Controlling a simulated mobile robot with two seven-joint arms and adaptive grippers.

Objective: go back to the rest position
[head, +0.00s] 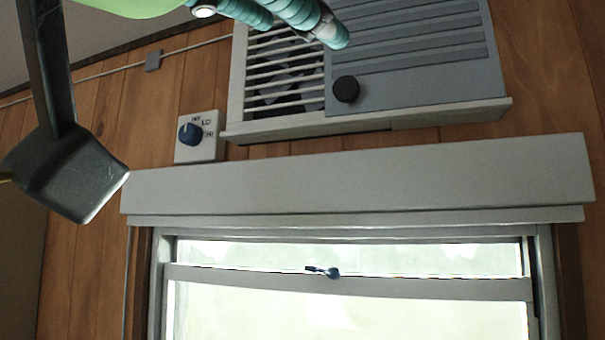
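Neither my left nor my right gripper can be made out in the head view. A dark grey bar with a block at its end (68,172) hangs down from the top left edge; I cannot tell what it is. No gripper fingers show on it.
On the wood-panelled wall are a grey louvred unit (420,66) with a black knob (346,89), a blue-knobbed dial (199,136) and a window (350,309) under a pale ledge (360,180). Teal ribbed pieces (290,12) and a green shape (130,5) cross the top edge.

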